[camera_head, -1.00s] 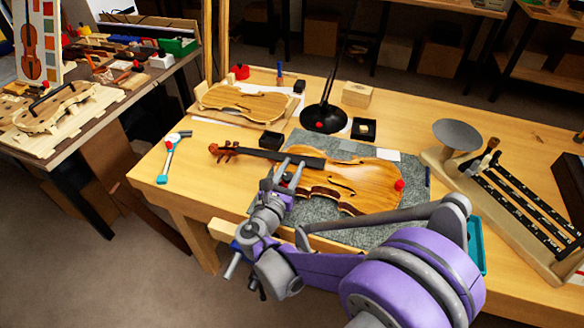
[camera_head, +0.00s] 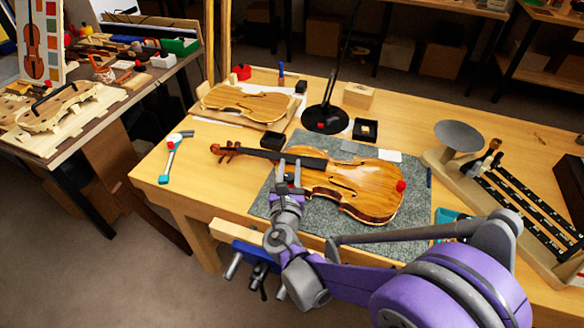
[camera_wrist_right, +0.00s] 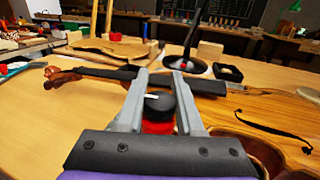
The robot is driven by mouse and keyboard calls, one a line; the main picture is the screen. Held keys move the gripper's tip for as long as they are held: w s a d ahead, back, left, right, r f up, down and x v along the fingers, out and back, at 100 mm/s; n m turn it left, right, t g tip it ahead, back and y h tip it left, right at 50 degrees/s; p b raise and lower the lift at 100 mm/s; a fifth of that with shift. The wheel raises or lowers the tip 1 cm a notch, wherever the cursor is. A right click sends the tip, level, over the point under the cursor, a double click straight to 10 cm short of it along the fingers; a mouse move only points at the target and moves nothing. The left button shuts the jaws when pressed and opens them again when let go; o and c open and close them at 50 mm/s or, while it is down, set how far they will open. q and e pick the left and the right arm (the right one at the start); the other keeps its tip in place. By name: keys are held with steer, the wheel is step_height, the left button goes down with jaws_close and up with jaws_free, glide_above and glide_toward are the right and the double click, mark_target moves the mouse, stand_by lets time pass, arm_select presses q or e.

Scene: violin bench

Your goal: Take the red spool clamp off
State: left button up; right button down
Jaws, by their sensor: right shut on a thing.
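The violin (camera_head: 352,190) lies on a grey mat (camera_head: 262,203), its scroll to the left. My right gripper (camera_head: 290,168) is at the near left end of the violin body, by the neck. It is shut on the red spool clamp (camera_head: 291,184), mostly hidden by the fingers. In the right wrist view the clamp's black disc and red part (camera_wrist_right: 158,127) show between the two fingers (camera_wrist_right: 158,98). I cannot tell if the clamp still touches the violin's edge. Another red piece (camera_head: 401,186) sits at the violin's right end. My left gripper is not in view.
Behind the violin are a black stand base (camera_head: 326,119), a small black tray (camera_head: 365,130) and a violin plate (camera_head: 246,103). A teal-ended tool (camera_head: 172,157) lies left. A teal tray (camera_head: 447,216) is behind my arm. A wooden rack (camera_head: 505,205) stands right.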

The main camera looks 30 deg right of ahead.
steer(key=shift+w+a+n+t+y+p, duration=0.15)
steer(key=shift+n+t+y, duration=0.25)
steer(key=shift+n+y, duration=0.25)
steer(key=shift+s+a+n+t+y+p, duration=0.15)
steer(key=shift+n+t+y, duration=0.3)
steer(key=shift+y, duration=0.4)
steer(key=shift+w+y, duration=0.15)
steer(key=shift+y, duration=0.15)
steer(key=c, duration=0.5)
jaws_free()
steer(key=v, duration=1.1)
steer(key=shift+f, duration=0.1)
